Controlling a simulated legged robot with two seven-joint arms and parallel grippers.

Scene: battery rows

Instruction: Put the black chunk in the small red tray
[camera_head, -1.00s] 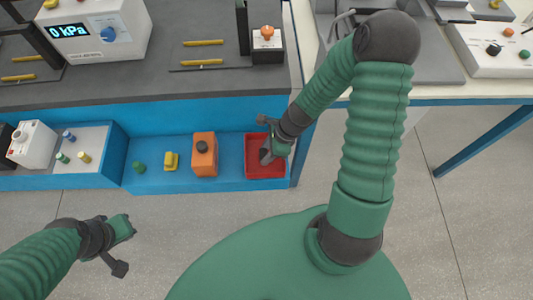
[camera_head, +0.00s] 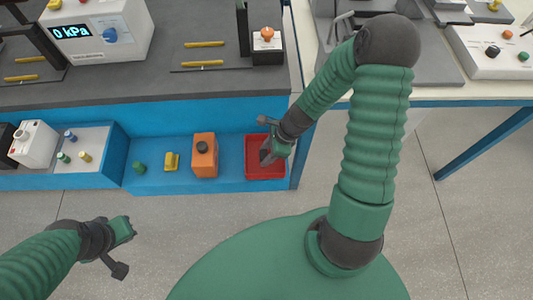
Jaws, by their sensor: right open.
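The small red tray (camera_head: 265,173) sits at the right end of the blue shelf, its back and middle partly covered by my right gripper. I make out no black chunk elsewhere for certain. My left gripper (camera_head: 130,232) hangs over the floor at lower left, away from the shelf; its fingers are too small to read.
On the blue shelf (camera_head: 180,183) stand an orange block (camera_head: 205,166) with a dark knob, a yellow piece (camera_head: 172,161) and a green piece (camera_head: 139,168). A grey tray (camera_head: 93,141) with small cylinders is at left. The shelf's right end wall stands close to my right arm.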

